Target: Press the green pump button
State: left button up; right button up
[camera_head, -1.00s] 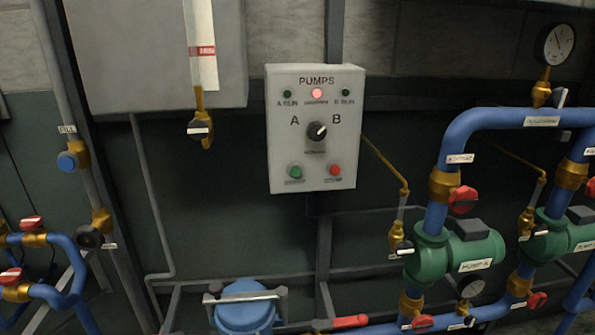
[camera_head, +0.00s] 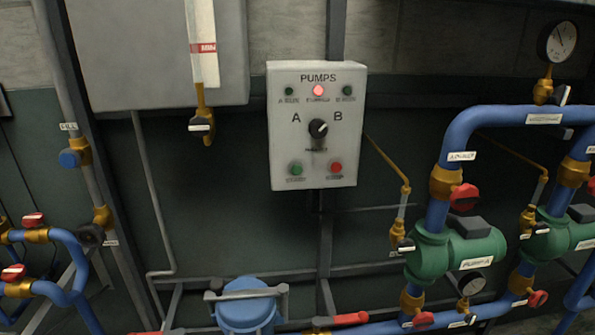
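The green pump button (camera_head: 296,169) is at the lower left of the grey PUMPS control box (camera_head: 283,128), which is mounted in the middle of the view. A red button (camera_head: 336,168) sits to its right. Above them is a black selector knob (camera_head: 318,128) between the letters A and B. At the top, the middle red lamp (camera_head: 318,90) is lit, and the green lamps on either side look dark. Neither gripper shows in the head view.
A grey cabinet (camera_head: 150,55) with a level gauge is at the upper left. Green pumps (camera_head: 455,250) on blue pipes with red valve handles stand at the right. A blue lidded vessel (camera_head: 245,303) is below the box. Nothing blocks the front of the box.

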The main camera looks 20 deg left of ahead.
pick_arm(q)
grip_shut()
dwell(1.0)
